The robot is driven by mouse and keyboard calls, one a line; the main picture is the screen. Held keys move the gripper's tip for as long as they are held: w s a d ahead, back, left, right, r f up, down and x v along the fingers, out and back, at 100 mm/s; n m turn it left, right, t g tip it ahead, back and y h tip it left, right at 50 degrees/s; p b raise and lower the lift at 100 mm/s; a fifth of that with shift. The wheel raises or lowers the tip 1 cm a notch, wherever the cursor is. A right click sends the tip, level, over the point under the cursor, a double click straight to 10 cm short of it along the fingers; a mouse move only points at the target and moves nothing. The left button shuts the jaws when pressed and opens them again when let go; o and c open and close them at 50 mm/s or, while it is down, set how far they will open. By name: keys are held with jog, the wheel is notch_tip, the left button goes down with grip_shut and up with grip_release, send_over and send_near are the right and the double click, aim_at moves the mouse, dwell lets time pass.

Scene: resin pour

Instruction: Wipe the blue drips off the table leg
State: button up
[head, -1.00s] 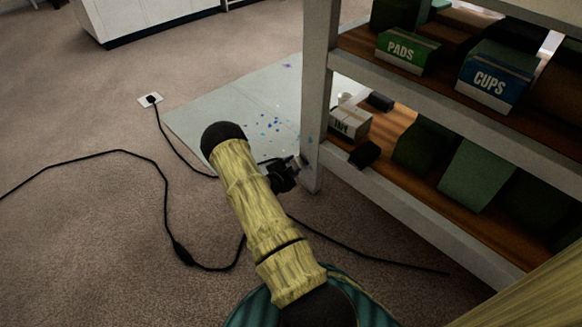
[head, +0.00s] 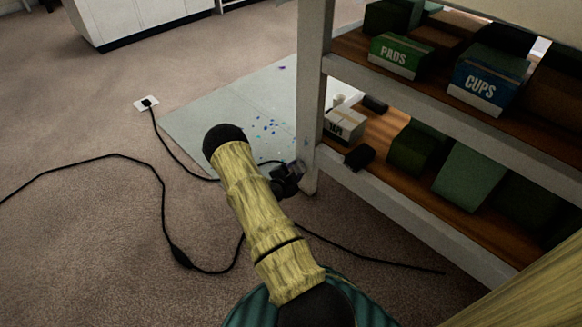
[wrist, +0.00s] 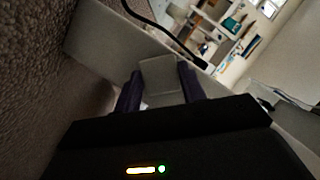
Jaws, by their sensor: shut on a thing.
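The pale table leg (head: 311,95) stands at the near left corner of the shelved table in the head view. A faint blue mark (head: 306,143) shows low on it. My gripper (head: 296,171) is at the foot of the leg, just below that mark. In the wrist view, my gripper (wrist: 159,86) is shut on a square pale grey pad (wrist: 159,73) between its two dark fingers. A pale band behind the pad looks like the leg. I cannot tell whether the pad touches it, and no drips are clear there.
A pale floor sheet (head: 215,120) with blue spots lies behind my arm. A black cord (head: 165,215) runs over the carpet from a floor outlet (head: 147,104). The shelves hold a PADS box (head: 400,56), a CUPS box (head: 489,82) and other boxes.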

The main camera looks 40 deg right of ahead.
aim_at(310, 173)
jog(key=shift+s, duration=0.55)
jog(key=shift+s+d+p, duration=0.2)
jog(key=shift+s+p, duration=0.35)
jog(key=shift+s, duration=0.35)
jog(key=shift+s+d+p, duration=0.2)
jog(key=shift+s+p, duration=0.35)
jog(key=shift+s, duration=0.3)
jog(key=shift+s, duration=0.2)
jog(key=shift+w, duration=0.1)
jog(key=shift+w+a+b, duration=0.2)
jog(key=shift+w, duration=0.75)
jog(key=shift+w+a+b, duration=0.15)
jog(key=shift+w+a, duration=0.05)
jog(key=shift+w, duration=0.75)
jog(key=w+b, duration=0.1)
jog(key=w, duration=0.2)
jog(key=shift+w, duration=0.3)
